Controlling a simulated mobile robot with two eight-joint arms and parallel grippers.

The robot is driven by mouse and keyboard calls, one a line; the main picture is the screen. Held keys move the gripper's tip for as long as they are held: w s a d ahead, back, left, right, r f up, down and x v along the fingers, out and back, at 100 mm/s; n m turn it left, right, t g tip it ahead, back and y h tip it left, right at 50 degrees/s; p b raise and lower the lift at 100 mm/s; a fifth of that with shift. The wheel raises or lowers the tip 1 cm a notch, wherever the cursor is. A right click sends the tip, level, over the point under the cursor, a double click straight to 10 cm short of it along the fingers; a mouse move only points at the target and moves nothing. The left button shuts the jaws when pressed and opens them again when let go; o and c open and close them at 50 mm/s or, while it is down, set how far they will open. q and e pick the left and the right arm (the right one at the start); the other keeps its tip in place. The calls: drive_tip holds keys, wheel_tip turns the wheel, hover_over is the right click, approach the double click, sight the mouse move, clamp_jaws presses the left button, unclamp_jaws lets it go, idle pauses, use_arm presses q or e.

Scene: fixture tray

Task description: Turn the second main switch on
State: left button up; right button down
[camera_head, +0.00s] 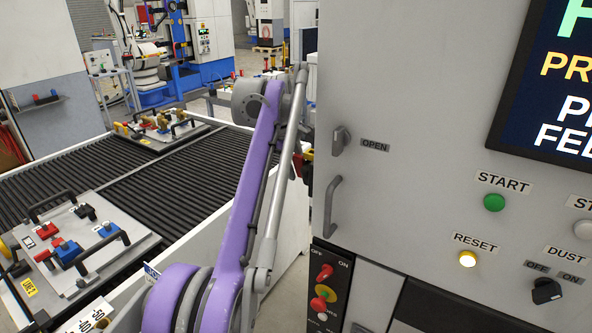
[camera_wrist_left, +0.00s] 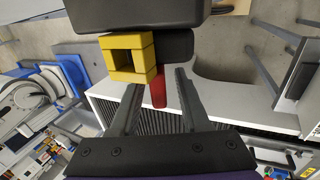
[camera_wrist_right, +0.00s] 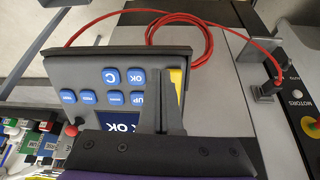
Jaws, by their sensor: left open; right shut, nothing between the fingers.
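A red handle (camera_wrist_left: 158,96) with a square yellow bracket (camera_wrist_left: 118,76) on a black housing (camera_wrist_left: 135,15) shows in the left wrist view. It looks like a main switch, but its on or off position is not clear. My left gripper (camera_wrist_left: 158,80) is open, one finger on each side of the red handle; I cannot tell whether they touch it. In the head view, small red and yellow parts (camera_head: 308,156) show at the cabinet's edge, partly hidden by my left arm. My right gripper (camera_wrist_right: 168,38) is shut and empty, in front of a button pendant (camera_wrist_right: 90,75).
The grey cabinet (camera_head: 410,200) has a start button (camera_head: 494,202), a reset button (camera_head: 467,259) and a black switch panel (camera_head: 333,296) with red knobs. A roller conveyor (camera_head: 190,170) carries a fixture tray (camera_head: 75,245). A red cable (camera_wrist_right: 205,45) loops beside the pendant.

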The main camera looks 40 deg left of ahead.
use_arm(q)
drive_tip(key=shift+f, duration=0.3)
use_arm(e)
drive_tip(key=shift+s+f, duration=0.1)
use_arm(q)
drive_tip(key=shift+w, duration=0.15)
clamp_jaws()
drive_tip(key=g+p, duration=0.2)
drive_tip(key=r+g+p, duration=0.1)
drive_tip(key=p, duration=0.1)
drive_tip(key=shift+w, duration=0.25)
drive_tip(key=shift+a+f+g, duration=0.1)
drive_tip(key=shift+f+g, duration=0.2)
drive_tip(key=shift+g, duration=0.1)
drive_tip(key=shift+s+f+g+p, duration=0.1)
drive_tip(key=shift+s+g+p, duration=0.2)
drive_tip(key=shift+s, duration=0.05)
drive_tip(key=shift+f, duration=0.1)
use_arm(e)
drive_tip(key=w+r, duration=0.3)
drive_tip(key=r, duration=0.3)
drive_tip(key=shift+w+r+t, duration=0.3)
drive_tip(key=shift+r+t, duration=0.1)
